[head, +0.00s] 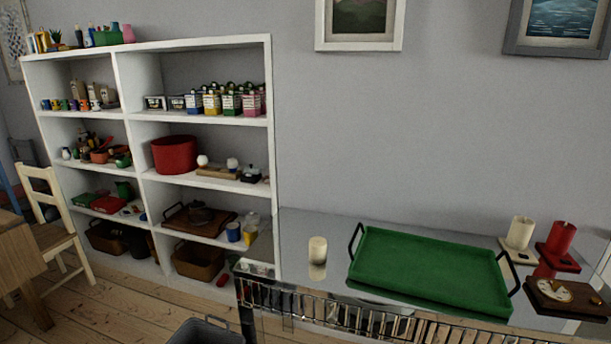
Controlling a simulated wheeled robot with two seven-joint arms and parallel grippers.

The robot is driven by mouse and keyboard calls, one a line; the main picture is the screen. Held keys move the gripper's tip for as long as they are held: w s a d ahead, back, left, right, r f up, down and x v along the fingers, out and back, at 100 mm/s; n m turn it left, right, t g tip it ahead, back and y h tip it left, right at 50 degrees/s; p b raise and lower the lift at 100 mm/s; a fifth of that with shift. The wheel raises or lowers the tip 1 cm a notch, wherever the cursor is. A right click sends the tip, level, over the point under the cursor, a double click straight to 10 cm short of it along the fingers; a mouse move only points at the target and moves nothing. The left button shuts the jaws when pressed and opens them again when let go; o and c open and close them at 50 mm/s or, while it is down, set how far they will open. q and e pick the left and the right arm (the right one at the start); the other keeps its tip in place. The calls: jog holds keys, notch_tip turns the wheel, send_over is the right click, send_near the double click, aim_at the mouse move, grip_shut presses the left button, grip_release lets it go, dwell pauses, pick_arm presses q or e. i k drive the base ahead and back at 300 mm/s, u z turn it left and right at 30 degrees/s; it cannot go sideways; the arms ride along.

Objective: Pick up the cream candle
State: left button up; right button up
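A short cream candle (317,246) stands upright on the shiny metal-topped table (300,224), left of the green tray, with its reflection below it. A second, wider cream candle (521,232) stands on a small pale base at the table's back right. I cannot tell from the view which one the task names. Neither of my grippers is in view.
A green tray (430,268) with black handles fills the table's middle. White shelves (272,130) stand at left. A chair (50,215) and a dark bin (205,332) are on the floor.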

aim_at(318, 244)
jog(key=z, duration=0.15)
jog(key=i, duration=0.55)
jog(key=z, duration=0.35)
